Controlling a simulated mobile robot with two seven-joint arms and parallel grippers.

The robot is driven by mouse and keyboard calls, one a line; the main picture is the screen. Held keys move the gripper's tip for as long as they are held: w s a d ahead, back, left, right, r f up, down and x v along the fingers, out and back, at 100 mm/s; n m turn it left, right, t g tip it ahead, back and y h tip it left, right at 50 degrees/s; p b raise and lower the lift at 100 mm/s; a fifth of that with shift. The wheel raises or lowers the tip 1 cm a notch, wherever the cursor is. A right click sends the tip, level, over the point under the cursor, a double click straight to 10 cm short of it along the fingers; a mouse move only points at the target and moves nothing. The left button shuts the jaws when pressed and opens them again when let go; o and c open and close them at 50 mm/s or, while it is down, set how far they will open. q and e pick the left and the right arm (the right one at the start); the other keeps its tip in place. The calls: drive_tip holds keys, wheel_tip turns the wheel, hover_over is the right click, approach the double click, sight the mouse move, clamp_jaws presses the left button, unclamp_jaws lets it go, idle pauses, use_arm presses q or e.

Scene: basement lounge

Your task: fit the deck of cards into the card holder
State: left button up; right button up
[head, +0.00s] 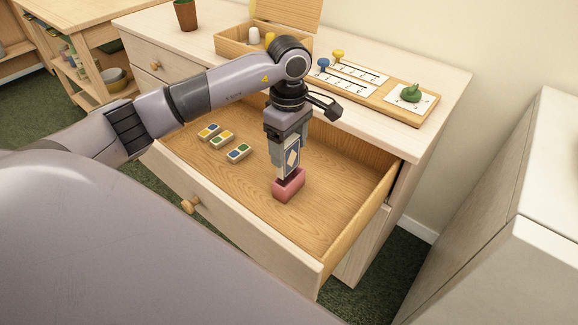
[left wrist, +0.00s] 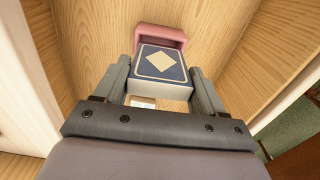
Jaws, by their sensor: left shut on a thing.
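The deck of cards (head: 292,158) is dark blue with a cream diamond on its face and pale edges. My left gripper (head: 286,170) is shut on it, pointing down into the open drawer. The card holder (head: 288,188) is a small pinkish-red block on the drawer floor, right below the deck. In the left wrist view the deck (left wrist: 160,64) sits between the two fingers, with the pink holder (left wrist: 161,37) just beyond it. I cannot tell whether the deck's lower end is inside the holder or only above it. My right gripper is not in view.
The wooden drawer (head: 243,213) is pulled out, its floor mostly clear. Several small coloured tiles (head: 222,139) lie in it to the left. On the dresser top are an open wooden box (head: 231,40) and a board (head: 397,108) with cards and pegs. A white cabinet (head: 500,215) stands right.

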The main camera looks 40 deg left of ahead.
sight(289, 163)
use_arm(q)
drive_tip(key=shift+f, duration=3)
drive_tip(key=shift+f, duration=0.1)
drive_tip(key=o, duration=1.1)
drive_tip(key=shift+b, duration=0.3)
drive_tip(key=shift+c, duration=0.2)
drive_tip(key=shift+r, duration=0.4)
wheel_tip(289, 163, up, 11)
drive_tip(key=shift+r+p, duration=0.2)
drive_tip(key=shift+p, duration=0.3)
